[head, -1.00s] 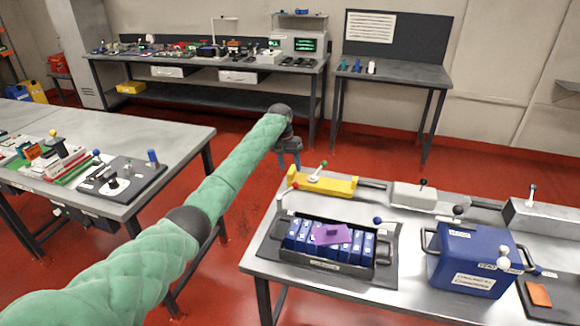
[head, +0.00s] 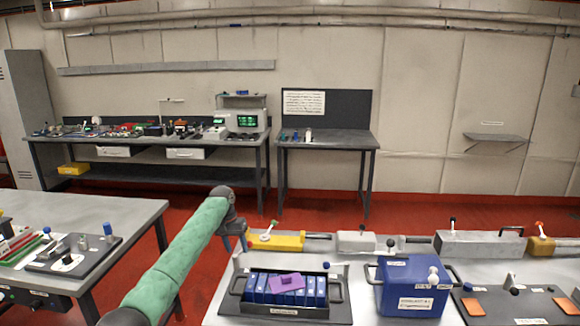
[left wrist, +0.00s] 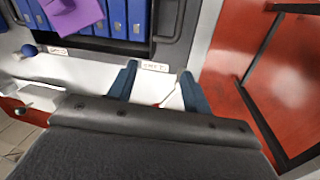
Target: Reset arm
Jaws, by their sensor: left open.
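My left arm, sleeved in green, reaches in from the lower left of the head view. Its gripper (head: 236,236) hangs over the gap at the left edge of the right-hand workbench (head: 222,310). In the left wrist view the two blue fingers (left wrist: 157,88) stand apart with nothing between them; a small label on the bench lies beyond them. A black tray (head: 240,303) of blue battery blocks (head: 262,291) with a purple piece (head: 286,283) on top stands close by. The tray also shows at the top of the left wrist view (left wrist: 168,20). My right gripper is not in view.
A blue lidded box (head: 408,280) stands right of the tray. A yellow block (head: 276,241) and a grey block (head: 357,240) sit behind. Another bench (head: 130,212) is at left. Red floor lies open between the benches and the back tables (head: 330,141).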

